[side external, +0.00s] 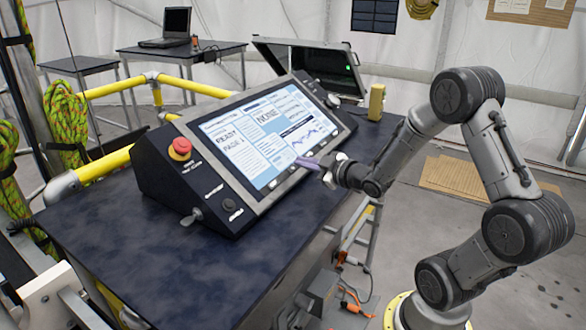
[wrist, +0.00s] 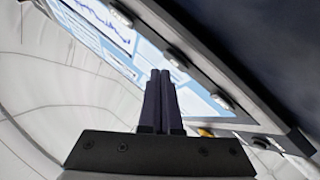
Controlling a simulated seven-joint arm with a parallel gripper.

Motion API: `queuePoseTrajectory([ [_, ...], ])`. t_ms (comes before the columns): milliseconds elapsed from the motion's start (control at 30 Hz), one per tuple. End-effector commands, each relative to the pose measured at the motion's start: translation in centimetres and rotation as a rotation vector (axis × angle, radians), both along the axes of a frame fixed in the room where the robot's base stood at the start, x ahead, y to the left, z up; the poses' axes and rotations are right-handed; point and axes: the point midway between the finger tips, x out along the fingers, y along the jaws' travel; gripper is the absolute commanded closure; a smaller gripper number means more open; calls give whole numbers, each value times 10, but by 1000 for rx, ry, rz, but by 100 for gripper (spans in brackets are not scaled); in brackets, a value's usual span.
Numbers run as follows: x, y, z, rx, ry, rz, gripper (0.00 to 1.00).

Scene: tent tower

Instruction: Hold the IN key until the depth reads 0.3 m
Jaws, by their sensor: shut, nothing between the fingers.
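The control console (side external: 160,190) stands on the dark table with a tilted screen (side external: 262,137). The screen shows large words that look like "READY", "PAGE 1" and "NONE", plus a line graph. I cannot pick out the IN key or a depth figure. My gripper (side external: 300,162) is shut and empty, with its fingertips at the lower right part of the screen; I cannot tell whether they touch it. In the wrist view my shut fingers (wrist: 166,80) point toward the screen (wrist: 115,32), beside a row of keys on its frame (wrist: 222,102).
A red stop button (side external: 180,148) sits on the console's left side. An open case (side external: 308,65) and a yellow block (side external: 376,101) are behind it. The table front (side external: 200,285) is clear. Yellow rails (side external: 105,165) run along the left and back.

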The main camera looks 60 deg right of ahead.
Motion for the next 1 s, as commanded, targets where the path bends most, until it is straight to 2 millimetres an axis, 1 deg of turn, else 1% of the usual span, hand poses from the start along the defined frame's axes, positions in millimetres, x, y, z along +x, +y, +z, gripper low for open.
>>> queuePoseTrajectory([
  [600, 0, 0, 0, 0, 0, 0, 100],
  [1000, 5, 0, -8, 1, 1, 0, 100],
])
